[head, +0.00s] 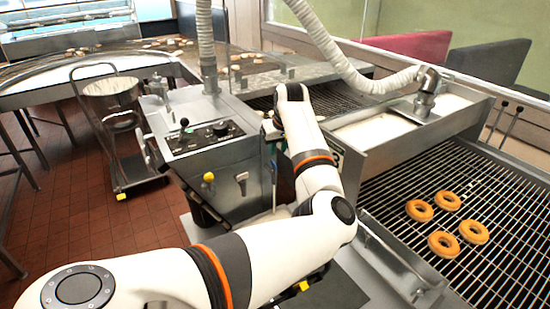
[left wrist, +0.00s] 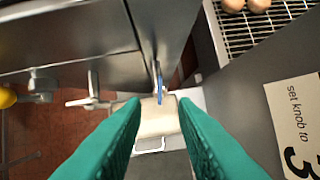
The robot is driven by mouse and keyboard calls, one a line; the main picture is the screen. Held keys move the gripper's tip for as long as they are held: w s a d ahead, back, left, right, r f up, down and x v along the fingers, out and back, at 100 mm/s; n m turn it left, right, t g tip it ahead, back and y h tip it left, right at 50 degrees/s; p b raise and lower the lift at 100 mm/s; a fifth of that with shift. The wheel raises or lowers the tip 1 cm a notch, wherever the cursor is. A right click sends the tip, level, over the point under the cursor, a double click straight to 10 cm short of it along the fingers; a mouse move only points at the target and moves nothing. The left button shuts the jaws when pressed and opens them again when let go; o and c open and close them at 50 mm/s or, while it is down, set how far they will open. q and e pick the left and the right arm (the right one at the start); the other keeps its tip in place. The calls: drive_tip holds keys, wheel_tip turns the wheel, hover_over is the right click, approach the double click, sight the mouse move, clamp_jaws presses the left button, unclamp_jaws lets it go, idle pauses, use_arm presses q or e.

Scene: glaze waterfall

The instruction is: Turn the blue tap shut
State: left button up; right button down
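The blue tap's thin handle (left wrist: 158,82) shows in the left wrist view, just beyond and between my left fingertips, beside a grey metal wall. In the head view a narrow blue upright piece (head: 274,178) shows at the right side of the control cabinet, partly behind my arm. My left gripper (left wrist: 158,106) has two green fingers spread apart with a clear gap. No contact with the handle is visible. In the head view the left gripper (head: 271,132) is mostly hidden by my arm. My right gripper is not in view.
A control cabinet (head: 205,140) carries a yellow knob (head: 208,177) and a metal tap (head: 242,180). A wire rack (head: 480,210) with several doughnuts lies at right. A "set knob to 3" label (left wrist: 298,120) is right of the fingers. Red tiled floor (head: 70,200) shows at left.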

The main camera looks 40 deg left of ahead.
sight(274, 164)
use_arm(q)
drive_tip(key=p+x, duration=0.1)
drive_tip(key=x, duration=0.6)
drive_tip(key=shift+a+f+p, duration=0.1)
drive_tip(key=shift+f+p, duration=0.05)
drive_tip(key=shift+p, duration=0.2)
clamp_jaws()
